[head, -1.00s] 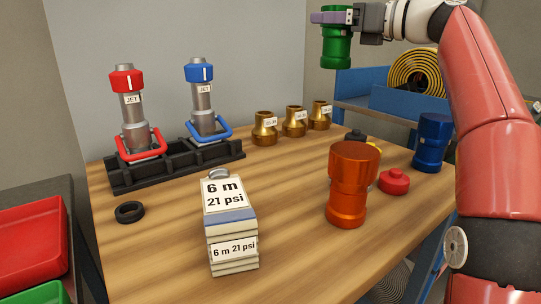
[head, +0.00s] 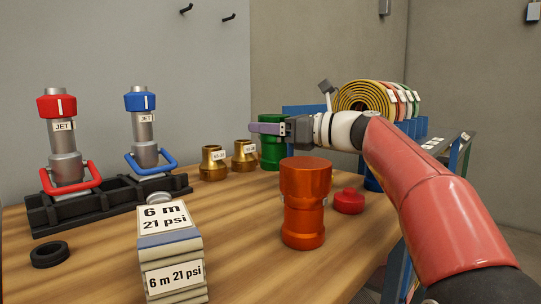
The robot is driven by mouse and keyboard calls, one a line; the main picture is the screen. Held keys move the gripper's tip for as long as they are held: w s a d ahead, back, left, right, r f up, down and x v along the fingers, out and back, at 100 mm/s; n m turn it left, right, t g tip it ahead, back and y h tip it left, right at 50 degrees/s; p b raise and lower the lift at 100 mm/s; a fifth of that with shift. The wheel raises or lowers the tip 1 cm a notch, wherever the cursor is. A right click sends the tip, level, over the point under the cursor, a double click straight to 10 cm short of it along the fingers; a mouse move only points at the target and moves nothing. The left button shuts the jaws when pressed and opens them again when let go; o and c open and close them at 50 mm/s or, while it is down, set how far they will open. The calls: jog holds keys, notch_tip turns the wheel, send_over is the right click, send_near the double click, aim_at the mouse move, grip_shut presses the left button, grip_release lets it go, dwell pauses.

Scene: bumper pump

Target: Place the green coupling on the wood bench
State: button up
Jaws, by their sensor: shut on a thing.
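The green coupling (head: 270,157) is upright at the far side of the wood bench (head: 243,235), right of the brass nozzles. My gripper (head: 266,128) reaches in from the right and is shut on the coupling near its upper part. A purple finger crosses the coupling's front. The coupling's base appears close to the bench top; I cannot tell whether it touches.
An orange coupling (head: 304,205) stands in front of my gripper, with a red cap (head: 349,201) beside it. Brass nozzles (head: 213,163), a black rack (head: 110,200) with two jet nozzles, a labelled block (head: 168,240) and a black ring (head: 49,254) occupy the left. The front middle is clear.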

aim_at(270, 144)
jog(key=shift+f+b, duration=0.8)
jog(key=shift+f, duration=1.2)
jog(key=o, duration=1.2)
jog(key=shift+f, duration=0.1)
jog(key=v, duration=0.7)
jog(key=shift+s+d, duration=0.15)
jog(key=shift+d, duration=0.1)
